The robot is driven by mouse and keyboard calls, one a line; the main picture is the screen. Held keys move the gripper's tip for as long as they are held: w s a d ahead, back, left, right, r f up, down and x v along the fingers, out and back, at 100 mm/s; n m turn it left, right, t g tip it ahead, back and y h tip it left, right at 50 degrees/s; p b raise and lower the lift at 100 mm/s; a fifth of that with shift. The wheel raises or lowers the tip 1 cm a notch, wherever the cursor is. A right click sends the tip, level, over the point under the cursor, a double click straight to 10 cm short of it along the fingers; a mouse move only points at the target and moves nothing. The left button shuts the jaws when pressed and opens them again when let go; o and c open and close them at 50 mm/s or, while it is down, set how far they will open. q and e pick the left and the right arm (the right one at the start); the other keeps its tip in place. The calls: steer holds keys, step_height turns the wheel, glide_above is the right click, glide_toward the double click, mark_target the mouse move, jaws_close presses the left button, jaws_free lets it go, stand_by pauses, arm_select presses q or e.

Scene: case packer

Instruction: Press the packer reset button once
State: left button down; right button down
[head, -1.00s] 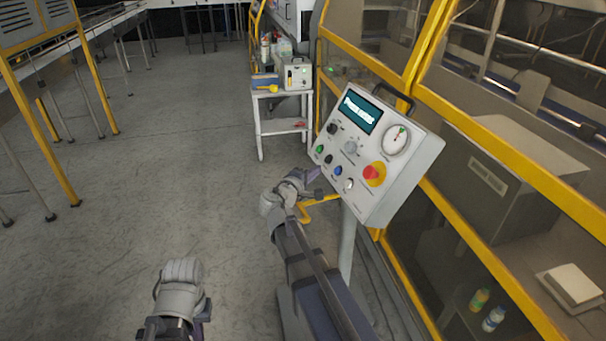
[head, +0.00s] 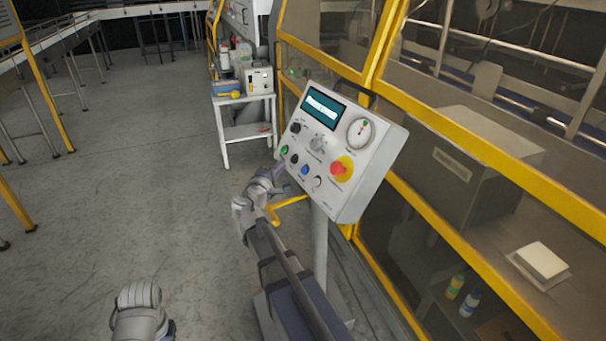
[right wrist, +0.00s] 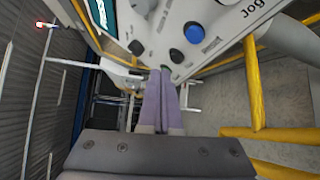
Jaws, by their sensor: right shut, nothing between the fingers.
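The control panel (head: 349,196) is a tilted white box on a post. Its lower row has green (head: 284,149), black (head: 294,159), blue (head: 305,169) and white (head: 317,182) buttons; I cannot read which is labelled reset in the head view. My right gripper (head: 279,170) is shut and empty by the panel's lower left edge. In the right wrist view its fingers (right wrist: 164,85) point at the green button's end of the row, tips overlapping a green spot; contact is unclear. The blue button (right wrist: 194,33) and black button (right wrist: 177,56) are beyond the tips. Only my left wrist shows; its fingers are hidden.
A red emergency knob on yellow (head: 341,168), a selector (head: 317,143) and a gauge (head: 360,133) share the panel. The yellow-framed machine guard (head: 450,138) stands close behind it. A white side table (head: 246,133) stands farther back. Floor to the left is clear.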

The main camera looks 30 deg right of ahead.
steer(key=shift+s+d+f+b, duration=0.1)
steer(key=shift+d+f+b, duration=0.35)
steer(key=shift+d, duration=0.35)
steer(key=shift+d+f+b, duration=0.3)
steer(key=shift+d+f, duration=0.2)
steer(key=shift+d, duration=0.3)
steer(key=shift+s+d+f+b, duration=0.1)
steer(key=shift+d+f+b, duration=0.35)
steer(key=shift+d, duration=0.35)
steer(key=shift+d+f, duration=0.25)
steer(key=shift+d, duration=0.15)
steer(key=shift+d+f+b, duration=0.15)
steer(key=shift+d+b, duration=0.2)
stand_by(0.9)
stand_by(0.4)
steer(key=shift+a+r+p, duration=0.4)
steer(key=shift+a, duration=0.3)
steer(key=shift+a+r, duration=0.1)
steer(key=a+r+p, duration=0.1)
steer(key=a, duration=0.1)
steer(key=a+r+p, duration=0.1)
steer(key=a, duration=0.1)
steer(key=shift+w+r, duration=0.15)
